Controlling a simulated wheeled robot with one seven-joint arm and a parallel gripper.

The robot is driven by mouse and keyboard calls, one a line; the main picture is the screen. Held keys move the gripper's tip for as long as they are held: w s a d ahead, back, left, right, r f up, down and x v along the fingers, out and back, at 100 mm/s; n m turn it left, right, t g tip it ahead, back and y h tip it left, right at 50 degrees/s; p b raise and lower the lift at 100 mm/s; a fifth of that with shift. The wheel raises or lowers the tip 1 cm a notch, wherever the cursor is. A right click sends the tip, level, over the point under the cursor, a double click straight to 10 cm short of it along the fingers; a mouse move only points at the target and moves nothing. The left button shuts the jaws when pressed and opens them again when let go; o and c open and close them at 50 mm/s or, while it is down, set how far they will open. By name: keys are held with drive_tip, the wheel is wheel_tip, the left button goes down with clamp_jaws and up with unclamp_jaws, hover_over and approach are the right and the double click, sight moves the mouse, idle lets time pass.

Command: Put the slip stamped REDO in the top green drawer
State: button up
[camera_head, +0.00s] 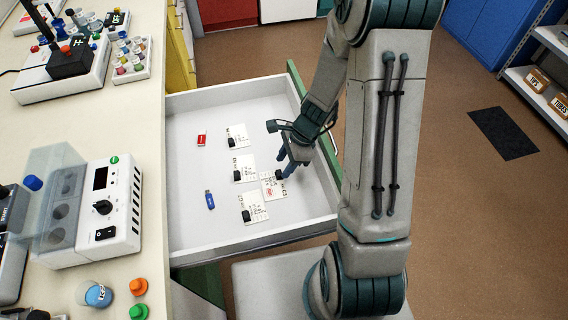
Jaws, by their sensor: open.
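A drawer with a green front edge (296,84) is pulled open beside the bench, and its inside is white. A small white slip (268,193) with a red stamp lies on the drawer floor, right of centre; the stamp is too small to read. Several other white slips with black clips, such as the upper slip (239,133), lie around it. My gripper (283,169) is open, reaching down into the drawer at the stamped slip's upper right end. Its fingers partly cover that end, and I cannot tell whether they touch the slip.
A blue USB stick (210,200) and a small red-and-white item (201,138) also lie in the drawer. The bench (141,200) on the left carries a white centrifuge-like device (112,205), a tube rack (126,59) and a beaker (97,295). The floor at right is mostly clear.

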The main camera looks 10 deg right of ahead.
drive_tip(key=p+v, duration=0.1)
drive_tip(key=v, duration=0.9)
drive_tip(key=s+r+n+t+h, duration=0.3)
drive_tip(key=s+r+n+h, duration=0.1)
drive_tip(key=s+r+n, duration=0.9)
drive_tip(key=r+n, duration=0.2)
drive_tip(key=n, duration=0.2)
drive_tip(key=shift+d+h, duration=0.3)
drive_tip(key=shift+d, duration=0.05)
drive_tip(key=shift+w, duration=0.1)
